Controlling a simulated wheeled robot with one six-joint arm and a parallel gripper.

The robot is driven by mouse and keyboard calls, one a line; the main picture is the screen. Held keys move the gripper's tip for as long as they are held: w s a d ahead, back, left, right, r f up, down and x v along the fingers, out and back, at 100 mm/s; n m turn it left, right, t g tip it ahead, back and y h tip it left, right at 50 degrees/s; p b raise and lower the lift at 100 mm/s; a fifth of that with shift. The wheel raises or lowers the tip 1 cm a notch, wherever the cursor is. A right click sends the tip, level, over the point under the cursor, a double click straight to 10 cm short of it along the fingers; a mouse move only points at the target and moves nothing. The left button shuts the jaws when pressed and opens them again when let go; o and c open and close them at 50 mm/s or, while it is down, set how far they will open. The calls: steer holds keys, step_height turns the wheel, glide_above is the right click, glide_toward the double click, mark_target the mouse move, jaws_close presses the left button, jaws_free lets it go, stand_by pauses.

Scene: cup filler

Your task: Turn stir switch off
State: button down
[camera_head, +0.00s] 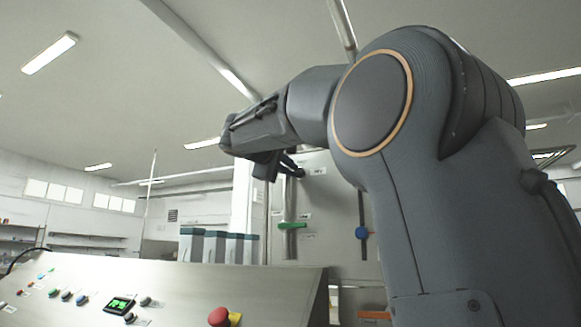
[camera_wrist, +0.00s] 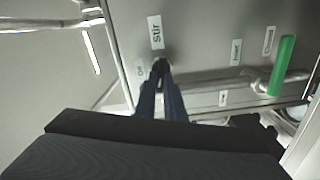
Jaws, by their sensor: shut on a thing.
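The stir switch (camera_wrist: 162,64) is a small dark knob on the grey metal panel, right by the label "stir" (camera_wrist: 156,32) in the wrist view. My gripper (camera_wrist: 161,76) is shut on it, with both dark fingers close together. A small tag (camera_wrist: 140,72) sits beside the fingertips, and its word is hard to read. The fingers hide most of the switch, so its setting cannot be told. In the head view my gripper (camera_head: 292,166) is at the upper part of the machine's front, and the switch there is too small to make out.
A green-handled valve (camera_head: 291,226) is on a pipe below my gripper; its handle (camera_wrist: 283,65) is at right in the wrist view. A blue valve (camera_head: 362,233) is farther right. A sloped control panel (camera_head: 270,290) with a red stop button (camera_head: 218,317) stands in front.

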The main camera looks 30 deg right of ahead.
steer(key=shift+f+n+p, duration=0.1)
steer(key=shift+n+p, duration=0.35)
steer(key=shift+n, duration=1.05)
steer(key=c, duration=1.8)
jaws_free()
steer(key=shift+a, duration=0.1)
steer(key=shift+c, duration=0.2)
steer(key=b+v, duration=0.1)
steer(key=v, duration=0.6)
steer(key=shift+s+a, duration=0.25)
steer(key=shift+a, duration=0.1)
steer(key=shift+s+f, duration=0.1)
